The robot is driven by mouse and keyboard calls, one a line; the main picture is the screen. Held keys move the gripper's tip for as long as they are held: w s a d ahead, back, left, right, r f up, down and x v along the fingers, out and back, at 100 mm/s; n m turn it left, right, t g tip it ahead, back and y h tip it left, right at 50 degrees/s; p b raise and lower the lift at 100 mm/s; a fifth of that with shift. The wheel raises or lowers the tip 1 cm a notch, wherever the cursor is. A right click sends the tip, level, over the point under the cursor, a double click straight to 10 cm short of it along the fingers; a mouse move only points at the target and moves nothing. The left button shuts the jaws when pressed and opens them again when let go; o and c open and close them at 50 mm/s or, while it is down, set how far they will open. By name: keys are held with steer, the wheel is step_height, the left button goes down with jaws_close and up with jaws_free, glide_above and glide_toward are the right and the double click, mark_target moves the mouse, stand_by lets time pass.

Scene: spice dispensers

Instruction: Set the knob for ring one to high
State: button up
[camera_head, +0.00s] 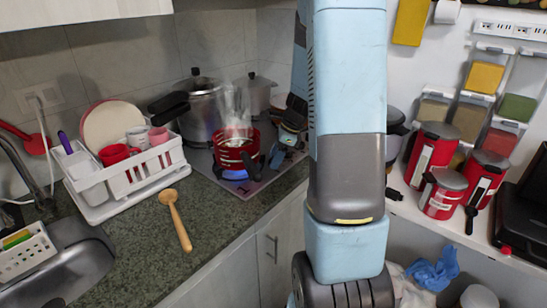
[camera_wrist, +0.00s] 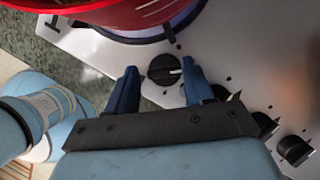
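A round black knob (camera_wrist: 165,69) with a light pointer mark towards the right sits on the pale stove panel in the wrist view. My gripper (camera_wrist: 159,70) is open, with its two blue fingers on either side of this knob; a gap shows beside the left finger. I cannot tell the fingers' height over the panel. In the head view my gripper (camera_head: 288,140) is at the stove's right side, partly hidden by my arm, and the knob cannot be made out. A red pot (camera_head: 234,148) steams on a ring glowing blue (camera_head: 236,174).
More black knobs (camera_wrist: 265,124) line the panel towards the lower right in the wrist view. A dish rack (camera_head: 130,175) and wooden spoon (camera_head: 175,220) are on the counter at left. Metal pots (camera_head: 202,108) stand behind.

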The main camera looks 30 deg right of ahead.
steer(key=shift+o, duration=1.4)
steer(key=shift+w, duration=0.1)
steer(key=shift+r, duration=0.1)
steer(key=shift+d+r, duration=0.15)
steer(key=shift+r, duration=0.05)
steer(key=v, duration=1.3)
steer(key=shift+r, duration=0.1)
steer(key=s+a+r+n+t+h, duration=0.1)
steer(key=s+a+r+n, duration=0.3)
steer(key=s+a+n, duration=0.5)
steer(key=s+a+r+n+t+h, duration=0.2)
steer(key=s+a+r+n, duration=0.3)
steer(key=s+a+n, duration=0.4)
steer(key=s+n+h, duration=0.1)
steer(key=s+n, duration=0.2)
steer(key=n, duration=0.2)
steer(key=shift+a+r+n+t, duration=0.25)
steer(key=shift+r+n+t, duration=0.05)
steer(key=shift+r, duration=0.05)
